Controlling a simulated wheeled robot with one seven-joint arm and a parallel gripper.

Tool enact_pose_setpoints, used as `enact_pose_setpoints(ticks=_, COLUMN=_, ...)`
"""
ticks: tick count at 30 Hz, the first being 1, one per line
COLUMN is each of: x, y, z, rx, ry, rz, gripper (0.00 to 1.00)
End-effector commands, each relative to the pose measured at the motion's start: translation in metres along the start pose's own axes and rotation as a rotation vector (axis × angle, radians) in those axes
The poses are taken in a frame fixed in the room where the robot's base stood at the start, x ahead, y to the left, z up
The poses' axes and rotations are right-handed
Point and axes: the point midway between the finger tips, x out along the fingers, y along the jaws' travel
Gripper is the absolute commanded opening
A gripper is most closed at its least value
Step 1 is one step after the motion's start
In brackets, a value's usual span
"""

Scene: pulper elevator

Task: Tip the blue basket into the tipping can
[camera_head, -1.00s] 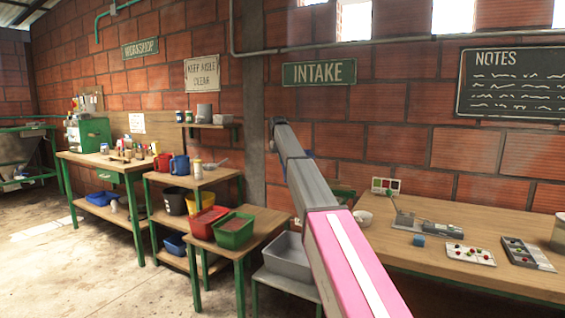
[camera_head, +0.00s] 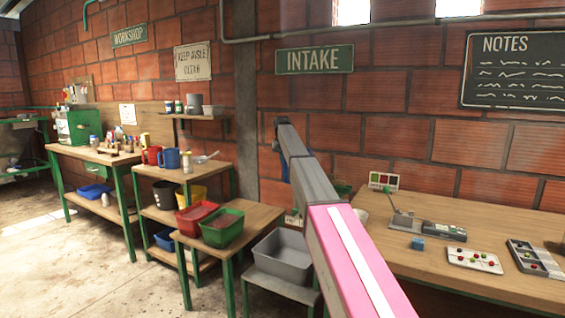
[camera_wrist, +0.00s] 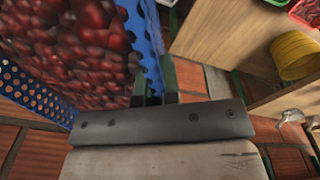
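The blue basket (camera_wrist: 38,95) fills the left of the wrist view, with perforated walls and a heap of dark red cherries inside. My gripper (camera_wrist: 156,82) is at its right wall, with the two fingers on either side of the blue rim, closed on it. In the head view only a sliver of the blue basket (camera_head: 284,168) shows behind my arm, and my gripper is hidden there. I cannot pick out the tipping can with certainty in either view.
A grey tub (camera_head: 283,257) stands on a low stand left of my arm. Red (camera_head: 196,216) and green (camera_head: 222,229) tubs sit on a small table. The right bench (camera_head: 400,262) holds trays and a small blue block (camera_head: 418,243). Open floor lies at left.

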Motion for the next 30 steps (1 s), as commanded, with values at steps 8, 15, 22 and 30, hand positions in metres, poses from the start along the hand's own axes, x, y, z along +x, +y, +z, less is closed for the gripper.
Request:
enact_pose_setpoints(ticks=8, x=-0.017, y=0.002, z=-0.001, rx=0.007, ry=0.07, rz=-0.066, gripper=0.0)
enact_pose_setpoints(ticks=15, x=-0.03, y=0.002, z=-0.002, rx=0.013, ry=0.128, rz=-0.122, gripper=0.0)
enact_pose_setpoints(ticks=22, x=-0.042, y=0.002, z=-0.002, rx=0.018, ry=0.182, rz=-0.178, gripper=0.0)
enact_pose_setpoints(ticks=30, x=-0.046, y=0.003, z=-0.002, rx=0.019, ry=0.207, rz=-0.204, gripper=0.0)
